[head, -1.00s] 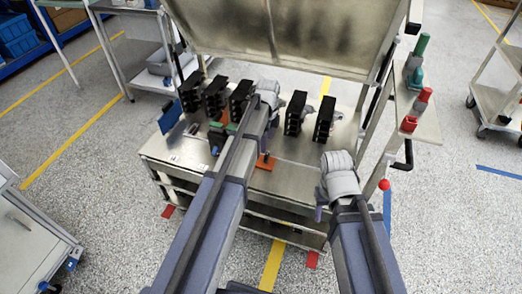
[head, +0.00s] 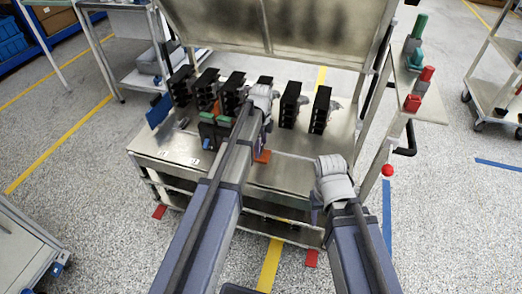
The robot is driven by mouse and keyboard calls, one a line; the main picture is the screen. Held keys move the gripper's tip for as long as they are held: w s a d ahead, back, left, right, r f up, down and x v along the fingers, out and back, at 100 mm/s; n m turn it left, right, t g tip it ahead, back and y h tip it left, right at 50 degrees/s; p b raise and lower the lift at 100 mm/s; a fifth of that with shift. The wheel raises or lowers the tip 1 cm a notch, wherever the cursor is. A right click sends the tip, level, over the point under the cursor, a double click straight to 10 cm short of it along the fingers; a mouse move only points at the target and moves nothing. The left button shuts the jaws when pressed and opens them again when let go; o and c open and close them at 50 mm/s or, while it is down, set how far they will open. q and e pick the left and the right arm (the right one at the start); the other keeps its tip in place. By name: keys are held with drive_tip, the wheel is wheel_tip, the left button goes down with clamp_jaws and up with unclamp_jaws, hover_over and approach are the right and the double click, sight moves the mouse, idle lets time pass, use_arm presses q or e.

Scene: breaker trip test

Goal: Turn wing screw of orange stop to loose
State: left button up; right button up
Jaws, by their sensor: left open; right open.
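The orange stop (head: 263,156) seems to be the small orange piece low on the metal bench, just right of my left forearm. My arm covers part of it, and its wing screw cannot be made out. My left gripper (head: 269,122) is over the bench by the row of black breakers, above and beyond the orange piece. Its fingers are mostly hidden behind the wrist; it is open and no held thing shows. My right gripper (head: 316,212) is open at the bench's front right edge, apart from the orange piece.
Several black breakers (head: 290,104) stand in a row along the bench (head: 285,173). A dark device with green parts (head: 216,128) stands left of my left arm. A side shelf (head: 428,105) at the right holds red and green items. The bench's right front is clear.

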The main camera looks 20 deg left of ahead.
use_arm(q)
clamp_jaws()
idle(0.8)
